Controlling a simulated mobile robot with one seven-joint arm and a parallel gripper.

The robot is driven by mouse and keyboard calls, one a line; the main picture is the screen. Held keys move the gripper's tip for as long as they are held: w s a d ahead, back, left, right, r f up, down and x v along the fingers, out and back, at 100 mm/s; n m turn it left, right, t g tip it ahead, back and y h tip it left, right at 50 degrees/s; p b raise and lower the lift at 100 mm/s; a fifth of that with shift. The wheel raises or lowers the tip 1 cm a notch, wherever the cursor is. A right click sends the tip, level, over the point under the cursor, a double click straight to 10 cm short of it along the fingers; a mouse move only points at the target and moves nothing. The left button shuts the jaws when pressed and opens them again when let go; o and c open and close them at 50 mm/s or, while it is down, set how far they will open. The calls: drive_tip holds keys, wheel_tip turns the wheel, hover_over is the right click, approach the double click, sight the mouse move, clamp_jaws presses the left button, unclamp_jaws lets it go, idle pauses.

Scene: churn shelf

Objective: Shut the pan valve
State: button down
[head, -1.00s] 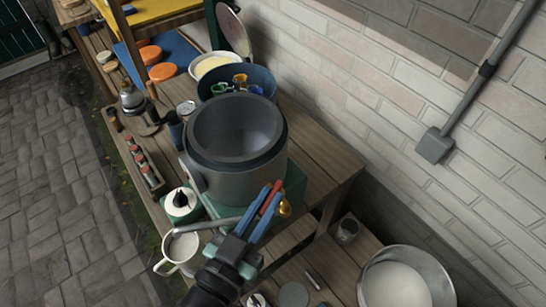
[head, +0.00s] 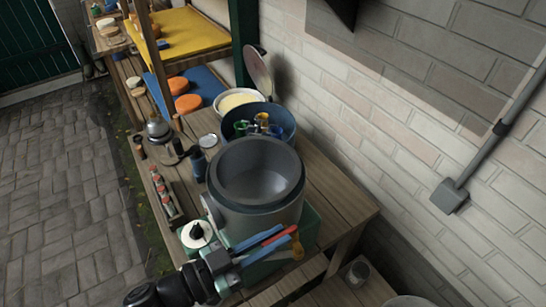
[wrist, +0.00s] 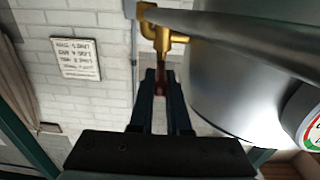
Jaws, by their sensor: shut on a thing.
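The grey pan (head: 232,217) stands on a green base (head: 310,232) at the bench's near end; its bowl looks empty of anything distinct. Its brass valve (head: 298,247) is at the pan's lower near side and also shows in the wrist view (wrist: 162,36). My gripper (head: 286,233) has its two blue fingers shut on the red valve handle (head: 273,240), with red showing between them. In the wrist view my gripper (wrist: 167,78) points at the brass body, and the handle is mostly hidden between the fingers. I see no liquid flowing from the valve.
A blue tub (head: 285,118) with coloured items stands behind the pan. A white-lidded container (head: 197,234) and a rack of red-topped jars (head: 164,198) are to its left. The brick wall (head: 420,180) bounds the right. A metal bowl (head: 408,301) is at bottom right.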

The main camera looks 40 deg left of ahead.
drive_tip(key=shift+f, duration=0.1)
drive_tip(key=c, duration=0.9)
unclamp_jaws()
drive_tip(key=b+v, duration=0.1)
drive_tip(key=v, duration=1.2)
drive_tip(key=shift+b, duration=0.35)
